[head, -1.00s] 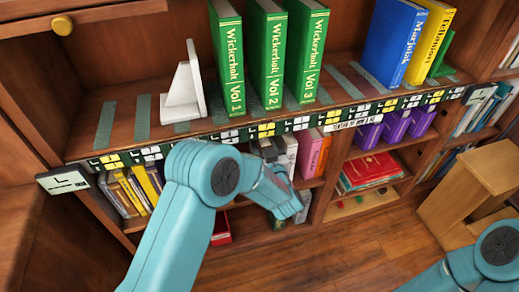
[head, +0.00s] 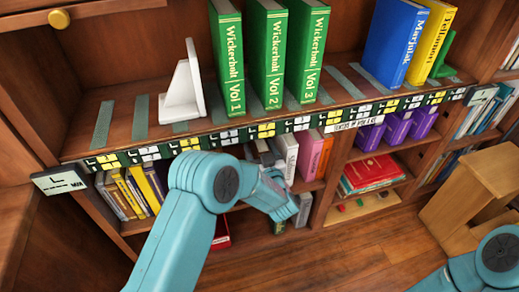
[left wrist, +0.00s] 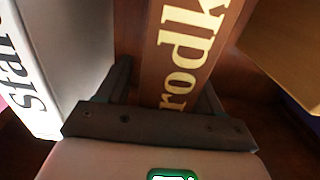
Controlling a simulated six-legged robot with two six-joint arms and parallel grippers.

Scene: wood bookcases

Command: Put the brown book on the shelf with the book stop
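The brown book (left wrist: 185,50) with gold lettering on its spine fills the middle of the left wrist view. My left gripper (left wrist: 168,88) has one dark finger on each side of it, with a dark strip between the left finger and the spine. In the head view my left gripper (head: 284,205) is at the lower shelf, where the arm hides most of it and the book. The upper shelf (head: 124,115) holds a white wedge-shaped stop (head: 187,85) at the left and a green stop (head: 443,58) at the right. My right gripper is out of view.
Three green books (head: 268,55) stand upright on the upper shelf, with blue (head: 395,45) and yellow (head: 430,45) books further right. A white book (left wrist: 55,65) stands close beside the brown one. A wooden step-like piece (head: 470,195) stands on the floor at right.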

